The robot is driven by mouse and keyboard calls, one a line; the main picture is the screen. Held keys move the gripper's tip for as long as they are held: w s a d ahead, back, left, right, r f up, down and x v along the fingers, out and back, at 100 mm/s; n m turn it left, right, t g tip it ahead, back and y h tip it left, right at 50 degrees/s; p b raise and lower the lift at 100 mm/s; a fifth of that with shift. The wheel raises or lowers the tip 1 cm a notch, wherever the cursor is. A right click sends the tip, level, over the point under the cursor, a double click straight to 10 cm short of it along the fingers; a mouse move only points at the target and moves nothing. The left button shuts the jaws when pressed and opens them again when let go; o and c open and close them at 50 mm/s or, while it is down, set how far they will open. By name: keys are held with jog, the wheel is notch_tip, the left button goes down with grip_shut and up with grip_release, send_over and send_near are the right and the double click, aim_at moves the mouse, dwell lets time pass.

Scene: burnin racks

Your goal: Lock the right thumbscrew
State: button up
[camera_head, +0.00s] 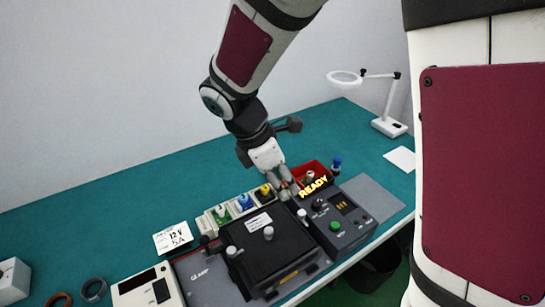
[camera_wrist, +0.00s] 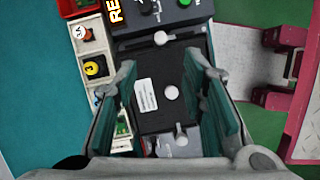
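A black fixture (camera_head: 252,260) with a white label lies on a grey base on the bench; it also shows in the wrist view (camera_wrist: 150,115). The right thumbscrew (camera_head: 302,214), with a pale round head, is at the fixture's right edge; it also shows in the wrist view (camera_wrist: 160,38). A similar pale knob (camera_head: 268,232) stands mid-fixture, and another pale-headed screw (camera_head: 231,251) is at the left edge. My gripper (camera_head: 286,192) is above and behind the fixture. In the wrist view my gripper (camera_wrist: 160,62) is open and empty, with the right thumbscrew beyond its fingertips.
A dark control box (camera_head: 345,222) with a READY sign adjoins the fixture on the right. A red bin (camera_head: 318,168) and coloured-knob modules (camera_head: 243,202) stand behind. A card marked 12V 5A (camera_head: 173,238) is at left.

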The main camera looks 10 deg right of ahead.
aim_at(302, 212)
jog(key=x, duration=1.3)
jog(key=shift+f+p, duration=0.15)
jog(key=shift+p, duration=0.15)
grip_shut()
